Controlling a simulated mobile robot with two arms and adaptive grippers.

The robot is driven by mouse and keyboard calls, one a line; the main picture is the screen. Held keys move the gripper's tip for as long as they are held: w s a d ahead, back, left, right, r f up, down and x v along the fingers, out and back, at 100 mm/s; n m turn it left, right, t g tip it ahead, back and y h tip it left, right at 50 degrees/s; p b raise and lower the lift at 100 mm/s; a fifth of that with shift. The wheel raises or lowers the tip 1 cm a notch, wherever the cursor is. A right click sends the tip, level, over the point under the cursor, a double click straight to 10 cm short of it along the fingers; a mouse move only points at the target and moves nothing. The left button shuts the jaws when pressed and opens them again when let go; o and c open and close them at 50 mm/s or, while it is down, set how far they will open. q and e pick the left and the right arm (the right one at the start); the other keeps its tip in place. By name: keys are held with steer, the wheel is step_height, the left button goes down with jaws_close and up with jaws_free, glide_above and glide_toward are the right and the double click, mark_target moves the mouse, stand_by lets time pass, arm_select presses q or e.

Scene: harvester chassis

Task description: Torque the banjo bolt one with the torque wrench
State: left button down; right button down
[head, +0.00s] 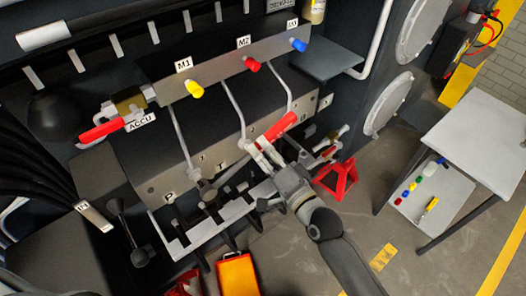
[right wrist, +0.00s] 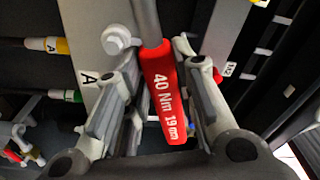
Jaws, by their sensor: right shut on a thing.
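The torque wrench has a red handle (head: 278,126) marked "40 Nm 19 mm", which shows in the right wrist view (right wrist: 165,95). My right gripper (head: 263,148) is shut on this handle; its fingers (right wrist: 155,100) lie on both sides of it. A grey shaft (head: 230,173) runs from the gripper down-left to a fitting (head: 206,191) below the manifold block's face. I cannot tell whether the wrench head sits around that fitting. A pale hex bolt (right wrist: 117,40) stands left of the shaft in the right wrist view; I cannot tell which bolt is one. My left gripper is out of view.
The plate above carries yellow (head: 195,90), red (head: 253,65) and blue (head: 298,45) caps with pipes below. A red-handled valve (head: 100,131) sits left. Levers (head: 188,228) stand close below the block.

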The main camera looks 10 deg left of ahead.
steer(key=shift+w+a+r, duration=0.1)
steer(key=shift+w+a, duration=0.35)
steer(key=shift+a, duration=0.05)
steer(key=shift+w+a, duration=0.3)
steer(key=shift+a, duration=0.05)
steer(key=shift+w+d+f+m+b, duration=0.15)
steer(key=shift+f+m+b, duration=0.45)
steer(key=shift+f+b, duration=0.3)
steer(key=shift+w+d+f+m, duration=0.1)
steer(key=shift+w+f+m, duration=0.05)
steer(key=shift+f+m, duration=0.45)
step_height(320, 180, down, 3)
steer(key=shift+r+m+h+b, duration=0.1)
steer(key=shift+m+h+b, duration=0.2)
steer(key=shift+m+b, duration=0.8)
